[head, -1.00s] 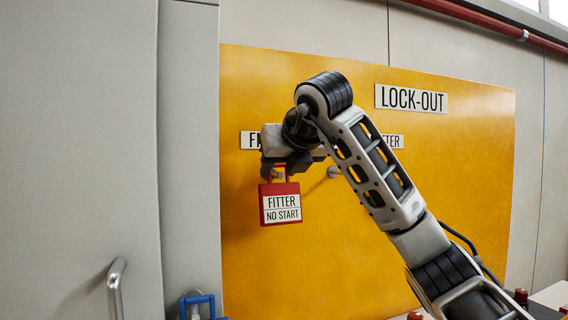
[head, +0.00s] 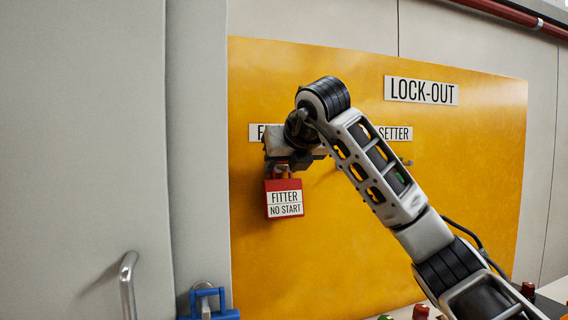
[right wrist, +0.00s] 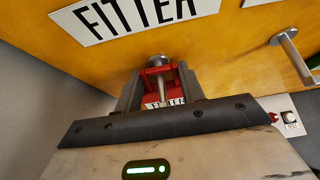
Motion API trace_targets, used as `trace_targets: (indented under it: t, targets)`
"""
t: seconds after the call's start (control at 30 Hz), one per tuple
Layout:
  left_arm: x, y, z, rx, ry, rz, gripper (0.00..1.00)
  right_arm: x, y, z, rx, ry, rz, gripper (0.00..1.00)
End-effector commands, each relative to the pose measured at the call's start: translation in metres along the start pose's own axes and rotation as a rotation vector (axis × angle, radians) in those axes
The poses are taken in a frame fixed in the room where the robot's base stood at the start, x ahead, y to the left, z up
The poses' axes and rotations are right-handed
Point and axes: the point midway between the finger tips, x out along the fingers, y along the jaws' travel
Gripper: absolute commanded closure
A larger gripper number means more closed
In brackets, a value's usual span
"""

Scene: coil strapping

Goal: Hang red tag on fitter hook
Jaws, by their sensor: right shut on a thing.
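The red tag (head: 284,198), with a white "FITTER NO START" label, hangs upright below my right gripper (head: 283,167) in the head view. That gripper is shut on the tag's upper part, in front of the yellow board. In the right wrist view the red tag (right wrist: 157,97) shows between the fingers. There the fitter hook (right wrist: 156,61), a metal peg below the "FITTER" sign, lies within the tag's red loop as seen. I cannot tell whether the tag's weight rests on it. In the head view my gripper hides this hook. My left gripper is not in view.
The yellow lock-out board (head: 300,270) carries a "SETTER" sign (head: 397,133). Another metal hook (right wrist: 293,52) stands to the right in the right wrist view. A blue object (head: 207,303) and a metal handle (head: 128,285) are at lower left.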

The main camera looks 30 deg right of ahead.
Motion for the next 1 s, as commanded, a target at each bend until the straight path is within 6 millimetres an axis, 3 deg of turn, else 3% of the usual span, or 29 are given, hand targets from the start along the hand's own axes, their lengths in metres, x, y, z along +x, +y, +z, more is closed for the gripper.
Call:
trace_targets:
  t: [0.27, 0.3, 0.37, 0.4, 0.77, 1.0]
  targets:
    - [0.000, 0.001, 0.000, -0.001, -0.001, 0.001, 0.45, 0.000, 0.000, 0.000, 0.000, 0.000, 0.000, 0.97]
    - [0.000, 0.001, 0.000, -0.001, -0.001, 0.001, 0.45, 0.000, 0.000, 0.000, 0.000, -0.001, 0.000, 0.55]
    - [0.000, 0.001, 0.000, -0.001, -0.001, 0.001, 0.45, 0.000, 0.000, 0.000, 0.000, -0.001, 0.000, 0.39]
    - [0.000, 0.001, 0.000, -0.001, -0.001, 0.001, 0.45, 0.000, 0.000, 0.000, 0.000, -0.001, 0.000, 0.36]
    - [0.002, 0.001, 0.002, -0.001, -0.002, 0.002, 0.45, -0.006, 0.000, 0.000, 0.000, -0.002, 0.001, 0.36]
    - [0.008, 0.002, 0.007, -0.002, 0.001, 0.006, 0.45, -0.051, 0.000, 0.000, 0.000, -0.008, 0.001, 0.36]
